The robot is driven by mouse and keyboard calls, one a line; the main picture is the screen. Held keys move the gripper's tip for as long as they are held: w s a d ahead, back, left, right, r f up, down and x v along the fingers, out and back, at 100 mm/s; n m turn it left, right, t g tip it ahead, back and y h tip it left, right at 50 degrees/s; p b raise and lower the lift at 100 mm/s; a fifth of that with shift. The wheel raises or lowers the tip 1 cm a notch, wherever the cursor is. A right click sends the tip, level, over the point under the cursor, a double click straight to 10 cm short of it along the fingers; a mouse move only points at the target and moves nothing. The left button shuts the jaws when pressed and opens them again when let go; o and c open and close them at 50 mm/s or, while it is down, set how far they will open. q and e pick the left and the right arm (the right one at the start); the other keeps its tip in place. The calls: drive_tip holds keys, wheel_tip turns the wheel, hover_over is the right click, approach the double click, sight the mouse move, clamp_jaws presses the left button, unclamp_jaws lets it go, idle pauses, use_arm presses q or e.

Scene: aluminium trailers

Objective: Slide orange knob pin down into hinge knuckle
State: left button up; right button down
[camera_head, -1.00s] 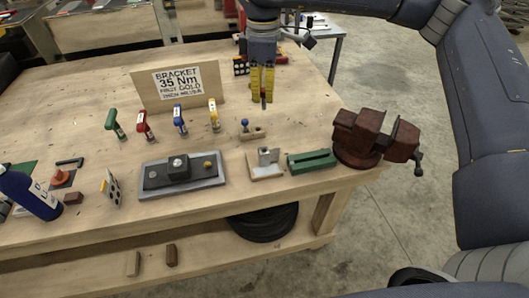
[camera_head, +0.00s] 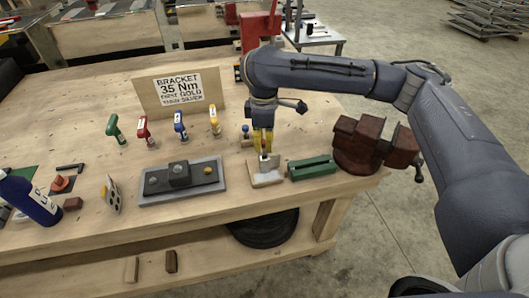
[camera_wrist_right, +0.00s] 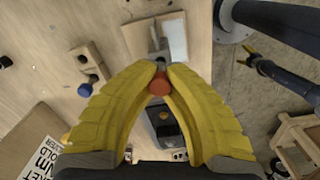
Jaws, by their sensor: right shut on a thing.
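My right gripper (camera_head: 263,150) points down over the hinge block, its yellow fingers shut on the orange knob pin. In the right wrist view, the pin's orange-red knob (camera_wrist_right: 159,84) sits between the fingertips of the gripper (camera_wrist_right: 159,72). The hinge block (camera_head: 266,179) has a pale wooden base with a grey knuckle, which the fingertips partly hide. The wrist view shows the block (camera_wrist_right: 174,36) just beyond the fingertips. I cannot tell whether the pin's shaft has entered the knuckle.
A green slotted block (camera_head: 312,167) and a rusty vise (camera_head: 365,146) stand close on the right. A blue-knobbed wooden piece (camera_wrist_right: 84,90) is close on the left. A grey fixture plate (camera_head: 181,181), several coloured-handle tools and a bracket sign (camera_head: 178,90) are farther left.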

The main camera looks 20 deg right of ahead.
sight(265, 155)
drive_tip(key=shift+f, duration=1.95)
drive_tip(key=shift+f, duration=0.15)
drive_tip(key=c, duration=1.5)
unclamp_jaws()
drive_tip(key=shift+c, duration=0.2)
wheel_tip(265, 155, up, 12)
drive_tip(key=shift+r, duration=0.15)
